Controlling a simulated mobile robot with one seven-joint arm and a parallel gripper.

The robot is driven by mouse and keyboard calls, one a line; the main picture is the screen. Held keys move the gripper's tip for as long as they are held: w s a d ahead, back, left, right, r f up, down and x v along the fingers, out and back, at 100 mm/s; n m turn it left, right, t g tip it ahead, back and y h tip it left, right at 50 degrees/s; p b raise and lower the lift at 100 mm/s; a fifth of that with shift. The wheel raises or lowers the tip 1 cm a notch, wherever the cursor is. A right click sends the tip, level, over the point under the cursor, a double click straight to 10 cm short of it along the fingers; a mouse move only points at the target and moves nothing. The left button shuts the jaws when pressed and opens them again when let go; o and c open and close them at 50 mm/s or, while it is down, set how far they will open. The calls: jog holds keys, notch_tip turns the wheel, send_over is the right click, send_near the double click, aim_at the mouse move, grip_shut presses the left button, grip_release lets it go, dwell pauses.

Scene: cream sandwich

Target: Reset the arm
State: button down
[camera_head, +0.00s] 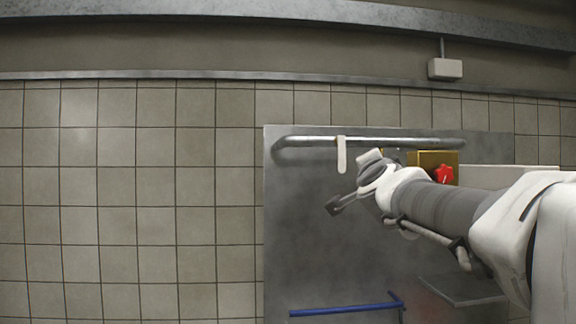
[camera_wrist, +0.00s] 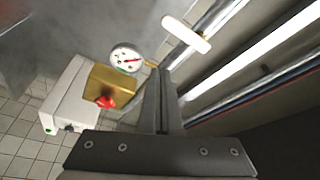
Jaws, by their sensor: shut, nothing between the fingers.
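My arm reaches in from the right edge of the head view, in front of a grey metal panel (camera_head: 290,240). My gripper (camera_head: 332,207) is at its left end, pointing down and left, with no object seen in it. In the wrist view the fingers of my gripper (camera_wrist: 162,75) are together and empty. The arm hides part of the panel and part of the fittings behind it.
A brass block (camera_head: 432,158) with a red knob (camera_head: 444,174) sits behind my arm. A pressure gauge (camera_wrist: 126,58) and a white lever (camera_wrist: 186,35) show near my fingers. A metal pipe (camera_head: 300,142) runs above; a blue pipe (camera_head: 345,309) is below. The tiled left wall is clear.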

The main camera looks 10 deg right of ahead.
jog(key=shift+r+v, duration=0.1)
jog(key=shift+v, duration=0.95)
jog(key=shift+r+v, duration=0.15)
jog(key=shift+v, duration=0.9)
jog(key=s+a+f+n+g+y, duration=0.35)
jog(key=s+a+f+n, duration=0.2)
jog(key=f, duration=0.55)
jog(key=s+a+f+n+g+y, duration=0.35)
jog(key=s+a+f+n, duration=0.2)
jog(key=f, duration=0.45)
jog(key=s+d+f+n+g, duration=0.1)
jog(key=s+f+n+g, duration=0.1)
jog(key=s+f, duration=0.5)
jog(key=s+d+f+n+g+h+b, duration=0.1)
jog(key=s+f+n+g, duration=0.1)
jog(key=s+f+g, duration=0.2)
jog(key=s+f, duration=0.3)
jog(key=f, duration=0.3)
jog(key=shift+s+d+n, duration=0.2)
jog(key=shift+d+n, duration=0.2)
jog(key=shift+d, duration=0.1)
